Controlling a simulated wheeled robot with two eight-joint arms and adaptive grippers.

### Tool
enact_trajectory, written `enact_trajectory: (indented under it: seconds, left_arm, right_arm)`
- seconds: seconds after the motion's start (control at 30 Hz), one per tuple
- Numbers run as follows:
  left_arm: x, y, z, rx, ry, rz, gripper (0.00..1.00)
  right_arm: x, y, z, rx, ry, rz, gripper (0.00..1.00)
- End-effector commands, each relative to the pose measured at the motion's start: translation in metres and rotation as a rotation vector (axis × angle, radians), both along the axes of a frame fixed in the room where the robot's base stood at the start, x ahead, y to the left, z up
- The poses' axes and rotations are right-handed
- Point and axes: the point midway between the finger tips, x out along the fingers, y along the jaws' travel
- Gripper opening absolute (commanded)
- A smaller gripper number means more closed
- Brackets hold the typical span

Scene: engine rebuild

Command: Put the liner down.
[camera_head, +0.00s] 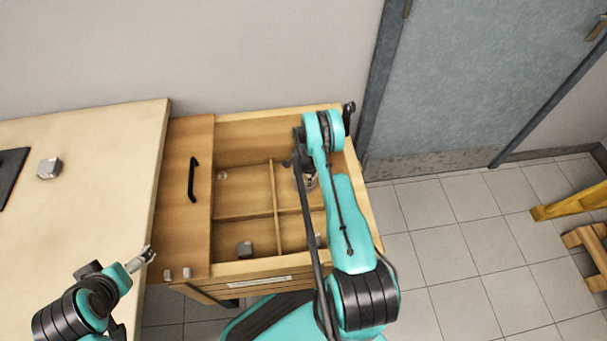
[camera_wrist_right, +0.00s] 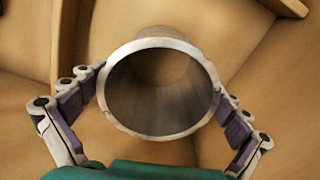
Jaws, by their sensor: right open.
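The liner (camera_wrist_right: 160,132) is a grey metal cylinder with a pale rim. In the right wrist view I look down into its open bore, and wood shows behind it. My right gripper (camera_wrist_right: 160,100) is open, with one finger on each side of the liner; the pads are close to the rim, and I cannot tell if they touch. In the head view, a small metallic part of the liner (camera_head: 311,182) shows below the right gripper (camera_head: 302,163), over the drawer's back right compartment; the arm hides the rest. My left gripper (camera_head: 143,260) is over the bench's front edge, jaw gap unclear.
The wooden drawer (camera_head: 232,128) has dividers (camera_head: 274,200) and small metal parts (camera_head: 244,248) in other compartments. A black handle (camera_head: 192,180) is on its left panel. The wooden bench (camera_head: 90,160) holds a small grey block (camera_head: 49,168).

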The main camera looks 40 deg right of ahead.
Motion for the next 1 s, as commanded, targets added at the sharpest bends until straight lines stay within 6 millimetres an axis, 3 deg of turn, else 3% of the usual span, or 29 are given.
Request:
enact_trajectory:
  seconds: [0.17,0.5,0.77,0.87,1.0]
  left_arm:
    - [0.0,0.0,0.011,0.0,0.0,0.0,1.0]
    - [0.0,0.0,0.036,0.0,0.0,0.0,1.0]
    - [0.0,0.0,0.042,0.0,0.0,0.0,1.0]
    - [0.0,0.0,0.041,0.0,0.0,0.0,1.0]
    - [0.0,0.0,0.041,0.0,0.0,0.0,1.0]
  right_arm:
    - [0.0,0.0,0.027,0.0,0.0,0.0,1.0]
    - [0.0,0.0,0.098,0.0,0.001,0.0,1.0]
    - [0.004,0.002,0.128,-0.003,-0.005,0.023,1.0]
    - [0.013,0.01,0.161,-0.014,-0.026,0.094,1.0]
    - [0.026,0.035,0.236,-0.045,-0.078,0.279,1.0]
